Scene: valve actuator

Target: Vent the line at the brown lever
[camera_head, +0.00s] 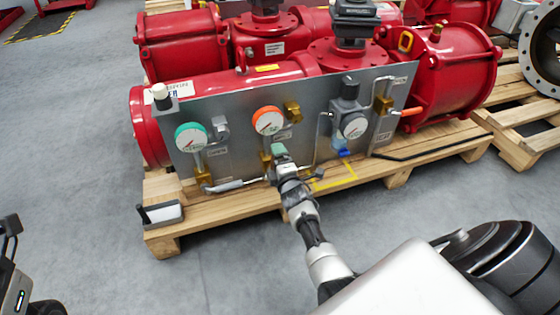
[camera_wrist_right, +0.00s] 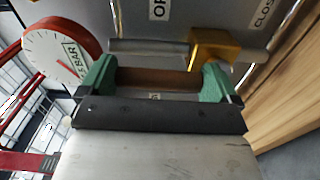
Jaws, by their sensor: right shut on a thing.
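My right gripper (camera_head: 279,152) is at the lower middle of the grey panel (camera_head: 235,150), below the orange-rimmed gauge (camera_head: 268,121). In the right wrist view its green fingertips stand at both ends of a brown lever (camera_wrist_right: 158,81), and it is shut on that lever. A brass valve body (camera_wrist_right: 212,47) with a silver pipe lies just beyond the lever. Labels starting "OP" (camera_wrist_right: 168,8) and "CLOS" (camera_wrist_right: 263,12) are on the panel. In the head view my gripper hides the brown lever. My left gripper does not clearly show.
An orange handle (camera_head: 411,111) sticks out at the panel's right. Red actuators (camera_head: 440,75) stand behind on a wooden pallet (camera_head: 160,240). The floor left of the pallet is clear.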

